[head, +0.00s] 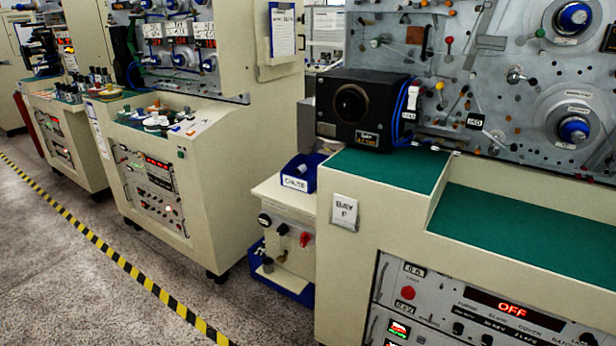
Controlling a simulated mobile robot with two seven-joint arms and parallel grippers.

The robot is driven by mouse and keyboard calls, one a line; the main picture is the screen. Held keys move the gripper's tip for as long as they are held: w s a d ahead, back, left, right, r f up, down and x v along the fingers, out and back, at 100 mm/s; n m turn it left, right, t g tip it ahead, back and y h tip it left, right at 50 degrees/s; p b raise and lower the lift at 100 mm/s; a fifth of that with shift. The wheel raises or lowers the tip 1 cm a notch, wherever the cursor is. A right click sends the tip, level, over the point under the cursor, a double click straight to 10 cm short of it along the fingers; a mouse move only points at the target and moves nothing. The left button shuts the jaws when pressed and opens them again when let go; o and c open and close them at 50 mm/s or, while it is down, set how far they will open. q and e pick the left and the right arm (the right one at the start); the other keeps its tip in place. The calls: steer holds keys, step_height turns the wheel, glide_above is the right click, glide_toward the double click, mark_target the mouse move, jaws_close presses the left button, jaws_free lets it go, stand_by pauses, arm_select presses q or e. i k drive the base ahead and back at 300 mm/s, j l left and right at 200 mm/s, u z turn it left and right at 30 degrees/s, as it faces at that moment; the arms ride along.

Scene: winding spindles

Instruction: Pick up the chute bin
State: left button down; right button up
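A small blue bin (296,183) with a white label reading like "CHUTE" sits on top of a low cream cabinet, in the gap between two large winding machines. A pale cylindrical item (302,169) shows inside it. The bin stands upright, close to the side of the right machine. Neither of my grippers shows in the head view.
The right machine has a green work surface (500,222) and a black box (362,108) with a round opening. Speckled floor with a yellow-black stripe (110,252) is clear in front.

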mark_target(307, 184)
steer(key=j+z, duration=0.1)
steer(key=j, duration=0.2)
steer(key=i+j+z, duration=0.1)
steer(key=i+j, duration=0.2)
steer(key=i+j+z, duration=0.1)
steer(key=i+j, duration=0.15)
steer(key=i+j+z, duration=0.1)
steer(key=i+j, duration=0.15)
steer(key=j, duration=0.15)
steer(key=i+j+z, duration=0.1)
steer(key=i+j, duration=0.15)
steer(key=j, duration=0.15)
steer(key=i+j+z, duration=0.1)
steer(key=j, duration=0.25)
steer(key=i+j+z, duration=0.1)
steer(key=i+j, duration=0.25)
steer(key=i+j+z, duration=0.1)
steer(key=j, duration=0.4)
steer(key=i, duration=0.1)
